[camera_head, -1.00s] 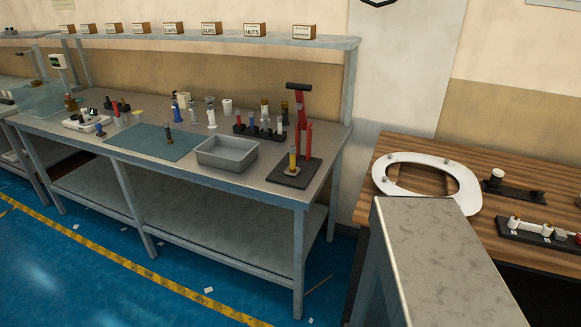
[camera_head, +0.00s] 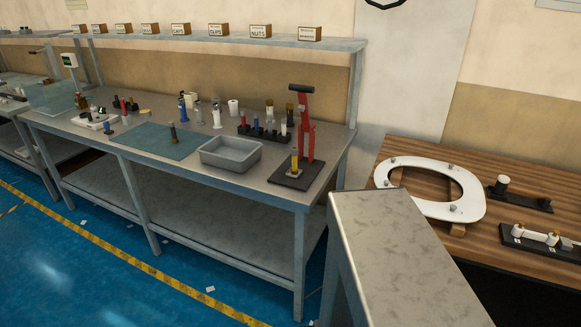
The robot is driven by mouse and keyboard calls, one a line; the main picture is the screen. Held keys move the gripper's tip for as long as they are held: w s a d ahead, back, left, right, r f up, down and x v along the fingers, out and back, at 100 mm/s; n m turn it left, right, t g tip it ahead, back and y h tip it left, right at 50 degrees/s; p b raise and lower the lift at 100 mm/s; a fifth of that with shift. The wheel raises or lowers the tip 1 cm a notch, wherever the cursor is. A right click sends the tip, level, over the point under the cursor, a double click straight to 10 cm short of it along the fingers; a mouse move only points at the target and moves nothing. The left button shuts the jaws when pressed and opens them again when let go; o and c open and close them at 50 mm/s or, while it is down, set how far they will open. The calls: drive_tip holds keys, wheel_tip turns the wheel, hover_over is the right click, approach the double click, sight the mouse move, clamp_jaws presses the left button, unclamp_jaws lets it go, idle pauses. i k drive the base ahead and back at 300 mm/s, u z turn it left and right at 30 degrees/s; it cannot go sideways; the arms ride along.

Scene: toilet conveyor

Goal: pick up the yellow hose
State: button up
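A small upright yellow piece (camera_head: 294,163) stands on the dark base of a red press (camera_head: 307,145) at the right end of the workbench. Another small yellowish item (camera_head: 145,112) lies farther left on the bench. Both are too small for me to tell whether either is the yellow hose. My gripper is not in view.
The grey workbench (camera_head: 262,189) holds a grey bin (camera_head: 230,153), a blue-green mat (camera_head: 160,142) and a dark rack (camera_head: 262,133). A grey-topped surface (camera_head: 400,250) stands close in front. A wooden table (camera_head: 395,178) carries a white toilet seat (camera_head: 472,207). Blue floor lies open at lower left.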

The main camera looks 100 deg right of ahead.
sight(294, 171)
drive_tip(key=u, duration=0.2)
drive_tip(key=k, duration=0.85)
drive_tip(key=z, duration=0.7)
